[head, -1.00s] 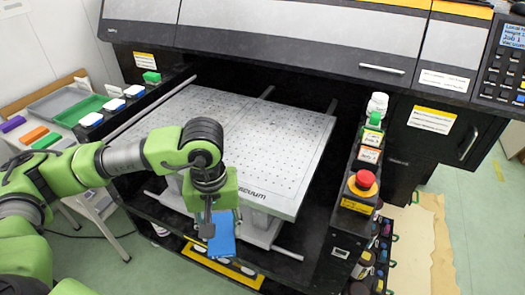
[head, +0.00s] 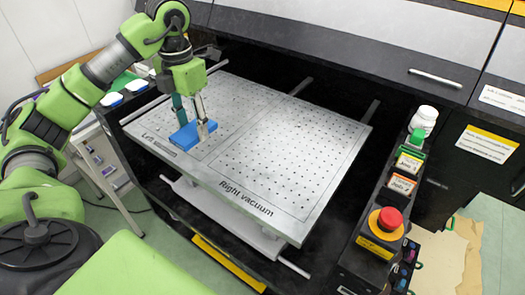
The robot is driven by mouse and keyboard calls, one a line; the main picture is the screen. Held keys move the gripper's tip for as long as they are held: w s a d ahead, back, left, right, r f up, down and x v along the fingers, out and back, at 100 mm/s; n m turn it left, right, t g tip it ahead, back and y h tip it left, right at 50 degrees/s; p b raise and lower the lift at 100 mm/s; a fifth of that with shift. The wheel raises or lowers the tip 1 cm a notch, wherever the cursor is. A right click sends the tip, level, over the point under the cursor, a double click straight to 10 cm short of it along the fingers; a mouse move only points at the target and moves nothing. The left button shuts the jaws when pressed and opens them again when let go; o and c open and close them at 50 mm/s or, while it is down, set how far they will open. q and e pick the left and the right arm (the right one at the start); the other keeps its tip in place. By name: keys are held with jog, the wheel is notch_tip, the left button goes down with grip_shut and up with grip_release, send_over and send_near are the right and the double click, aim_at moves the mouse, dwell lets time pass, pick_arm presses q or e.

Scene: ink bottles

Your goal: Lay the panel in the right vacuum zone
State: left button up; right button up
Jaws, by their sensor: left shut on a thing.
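The blue panel (head: 184,136) is a small flat piece, in the head view over the left part of the perforated vacuum table. My left gripper (head: 197,128) points down and is shut on the panel, with its fingers hiding part of it. I cannot tell whether the panel touches the table or is just above it. The right vacuum zone (head: 290,150) is the outlined, perforated area marked "Right vacuum", and it is bare. My right gripper is not in view.
A dark printer body (head: 350,60) rises behind the table. At the right, a narrow black console carries a red emergency button (head: 389,219), labelled boxes and a white bottle (head: 424,119). White-topped blocks (head: 135,86) stand at the left.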

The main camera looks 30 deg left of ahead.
pick_arm(q)
jog(key=w+d+f+p, duration=0.2)
jog(key=w+d+f, duration=0.1)
jog(key=w+d, duration=0.25)
jog(key=p, duration=0.2)
send_over(251, 165)
jog(key=f, duration=0.3)
jog(key=s+a+f, duration=0.1)
jog(key=f, duration=0.1)
jog(key=shift+w+d+f, duration=0.4)
jog(key=shift+d+f, duration=0.1)
jog(key=shift+f, duration=0.25)
notch_tip(251, 165, down, 2)
jog(key=shift+d+f+p, duration=0.1)
jog(key=shift+f+p, duration=0.05)
jog(key=shift+p, duration=0.5)
jog(key=shift+f, duration=0.5)
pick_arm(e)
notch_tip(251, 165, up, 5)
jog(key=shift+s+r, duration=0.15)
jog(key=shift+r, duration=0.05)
